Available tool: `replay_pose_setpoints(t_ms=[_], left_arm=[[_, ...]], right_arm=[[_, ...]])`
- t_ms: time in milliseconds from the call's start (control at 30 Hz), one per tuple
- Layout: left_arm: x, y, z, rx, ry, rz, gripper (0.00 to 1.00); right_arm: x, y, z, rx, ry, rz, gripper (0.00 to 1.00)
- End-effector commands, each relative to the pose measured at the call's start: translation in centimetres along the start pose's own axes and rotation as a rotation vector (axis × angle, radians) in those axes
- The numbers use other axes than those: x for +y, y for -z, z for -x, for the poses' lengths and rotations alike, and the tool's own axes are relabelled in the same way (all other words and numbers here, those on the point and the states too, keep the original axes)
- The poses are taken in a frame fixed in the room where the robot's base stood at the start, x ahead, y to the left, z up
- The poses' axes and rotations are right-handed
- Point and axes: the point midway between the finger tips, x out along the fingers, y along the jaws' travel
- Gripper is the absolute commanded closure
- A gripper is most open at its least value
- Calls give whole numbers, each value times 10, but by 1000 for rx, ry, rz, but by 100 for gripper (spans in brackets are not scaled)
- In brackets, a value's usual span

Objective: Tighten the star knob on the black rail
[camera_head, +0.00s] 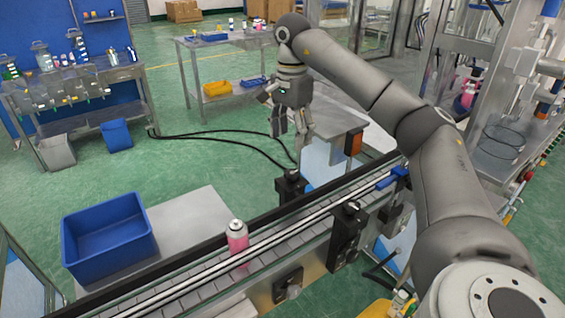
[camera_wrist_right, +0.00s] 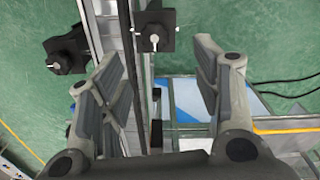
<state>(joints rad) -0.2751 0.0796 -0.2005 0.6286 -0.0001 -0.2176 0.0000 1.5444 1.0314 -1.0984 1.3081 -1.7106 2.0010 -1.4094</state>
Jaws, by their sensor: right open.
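My right gripper (camera_head: 289,142) hangs fingers down, open and empty, above and beyond the far side of the conveyor. In the right wrist view its two fingers (camera_wrist_right: 165,85) are spread wide with nothing between them. A black rail (camera_head: 200,256) runs along the conveyor's far edge. A black block (camera_head: 290,188) stands at that rail, with a small dark knob with a silver centre (camera_head: 293,174) on top. It seems to be the block with a silver-centred knob (camera_wrist_right: 154,38) ahead of the fingers in the wrist view, apart from them. The knob's star shape is too small to tell. My left gripper is out of view.
A second black block (camera_head: 347,238) stands on the conveyor's near side. A pink can with a white top (camera_head: 237,238) stands upright on the conveyor (camera_head: 310,233). A blue bin (camera_head: 108,236) sits at the left. An orange-faced box (camera_head: 354,142) stands right of my gripper.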

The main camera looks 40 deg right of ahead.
Motion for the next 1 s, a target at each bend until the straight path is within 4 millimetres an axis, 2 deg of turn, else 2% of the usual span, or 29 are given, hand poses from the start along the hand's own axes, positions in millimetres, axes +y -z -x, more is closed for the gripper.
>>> replay_pose_setpoints(t_ms=[133, 300, 367, 467, 600, 733, 967, 1000], left_arm=[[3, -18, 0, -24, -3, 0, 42], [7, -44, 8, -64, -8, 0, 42], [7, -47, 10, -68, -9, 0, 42], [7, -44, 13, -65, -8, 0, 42], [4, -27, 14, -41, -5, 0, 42], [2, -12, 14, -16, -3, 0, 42], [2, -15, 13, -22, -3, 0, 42], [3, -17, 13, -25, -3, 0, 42]], right_arm=[[1, 0, -22, 0, -5, 0, 42], [2, 0, -54, 0, -5, 0, 42], [1, 0, -65, 0, -5, 1, 42], [1, 0, -81, -1, -3, 0, 42], [1, 0, -96, 0, -2, 0, 42], [0, 0, -102, 0, 0, 0, 42], [0, 0, -103, -1, 1, 0, 42], [0, 0, -103, -1, 1, 0, 44]])
